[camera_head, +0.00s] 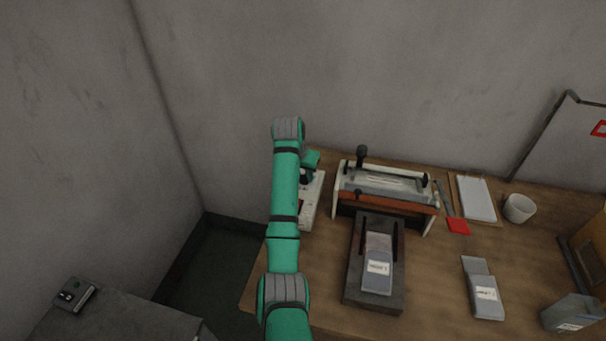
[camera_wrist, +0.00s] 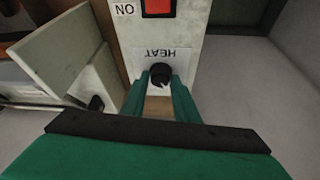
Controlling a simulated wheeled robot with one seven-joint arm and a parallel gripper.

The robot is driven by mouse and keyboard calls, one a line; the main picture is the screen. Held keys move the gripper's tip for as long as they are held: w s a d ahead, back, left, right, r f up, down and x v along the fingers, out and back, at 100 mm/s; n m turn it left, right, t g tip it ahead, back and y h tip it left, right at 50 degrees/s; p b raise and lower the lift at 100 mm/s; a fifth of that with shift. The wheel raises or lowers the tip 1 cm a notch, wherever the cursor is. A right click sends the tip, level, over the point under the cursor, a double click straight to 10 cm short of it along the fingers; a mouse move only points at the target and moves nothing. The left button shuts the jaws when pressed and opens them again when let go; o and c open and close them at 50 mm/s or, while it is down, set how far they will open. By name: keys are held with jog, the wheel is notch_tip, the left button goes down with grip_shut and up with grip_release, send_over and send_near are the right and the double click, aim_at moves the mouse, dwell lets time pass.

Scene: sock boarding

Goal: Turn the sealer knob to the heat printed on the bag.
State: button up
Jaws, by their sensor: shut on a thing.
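The sealer (camera_head: 386,190) stands at the back of the wooden table, with its white control box (camera_head: 311,205) at its left, partly hidden behind my arm. In the wrist view the control box (camera_wrist: 190,32) carries a label reading HEAT, upside down, and a black knob (camera_wrist: 160,73). My gripper (camera_wrist: 162,82) has its two green fingers on either side of the knob and is shut on it. The knob's setting is too small to read. A grey bag (camera_head: 378,265) with a white label lies on a dark stand in front of the sealer. Its label seems to read HEIGHT or HEAT and a digit, unclear.
Another labelled bag (camera_head: 483,290) lies on the table at right. A white cup (camera_head: 518,208), a clipboard (camera_head: 475,198) and a red-ended tool (camera_head: 457,226) are behind it. A red switch (camera_wrist: 158,7) sits close beyond the knob. The wall rises directly behind the table.

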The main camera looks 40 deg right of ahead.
jog(key=shift+n+t, duration=0.4)
jog(key=shift+n, duration=0.5)
jog(key=o, duration=1)
jog(key=shift+o, duration=0.2)
jog(key=shift+r, duration=0.1)
jog(key=v, duration=1)
jog(key=shift+r, duration=0.35)
jog(key=shift+s+d, duration=0.1)
jog(key=shift+s, duration=0.05)
